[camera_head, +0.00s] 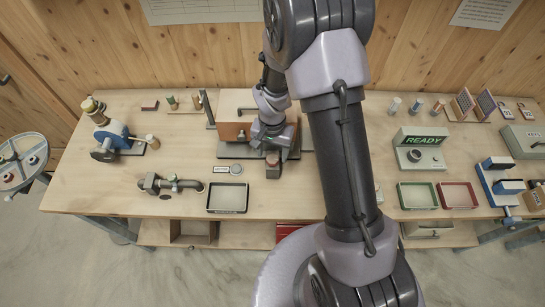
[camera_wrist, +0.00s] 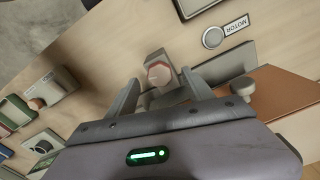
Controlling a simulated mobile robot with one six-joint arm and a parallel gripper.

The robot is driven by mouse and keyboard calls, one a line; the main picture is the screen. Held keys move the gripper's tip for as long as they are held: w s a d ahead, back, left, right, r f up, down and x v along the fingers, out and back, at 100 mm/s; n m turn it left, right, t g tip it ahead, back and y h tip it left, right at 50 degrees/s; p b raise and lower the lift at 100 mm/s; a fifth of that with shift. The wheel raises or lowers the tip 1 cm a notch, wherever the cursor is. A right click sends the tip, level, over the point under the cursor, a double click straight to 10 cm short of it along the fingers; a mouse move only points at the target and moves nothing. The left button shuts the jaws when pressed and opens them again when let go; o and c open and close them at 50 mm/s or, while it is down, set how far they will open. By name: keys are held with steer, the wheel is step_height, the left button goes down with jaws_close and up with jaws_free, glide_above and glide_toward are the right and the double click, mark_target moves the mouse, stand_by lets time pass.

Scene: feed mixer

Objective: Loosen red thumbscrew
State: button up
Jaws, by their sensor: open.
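The red thumbscrew appears in the wrist view as a round, pale reddish knob (camera_wrist: 160,74) on a small grey block (camera_wrist: 154,58). My gripper (camera_wrist: 161,78) is open, with one finger on each side of the knob; I cannot tell whether either finger touches it. In the head view my gripper (camera_head: 272,148) points down at the front of the orange-brown mixer box (camera_head: 232,131). The small block (camera_head: 273,171) shows just below it, and the knob is mostly hidden by the gripper there.
A grey knob (camera_wrist: 243,87) sits beside the right finger on the mixer. The MOTOR button (camera_head: 236,169) and a black-rimmed tray (camera_head: 228,209) lie left of the block. A pipe fitting (camera_head: 170,184) lies farther left. Bare wood is free in front of the block.

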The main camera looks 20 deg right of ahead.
mark_target(273, 158)
steer(key=shift+f, duration=1.2)
steer(key=c, duration=1.3)
steer(key=shift+w+f+n+b, duration=0.1)
steer(key=shift+f+n+b, duration=0.1)
steer(key=shift+n+b, duration=0.4)
jaws_close()
steer(key=shift+r+n, duration=0.25)
steer(key=shift+n, duration=0.05)
steer(key=o, duration=1.3)
jaws_free()
step_height(273, 158, up, 17)
steer(key=p, duration=0.2)
steer(key=shift+r+p, duration=0.2)
steer(key=shift+p, duration=0.1)
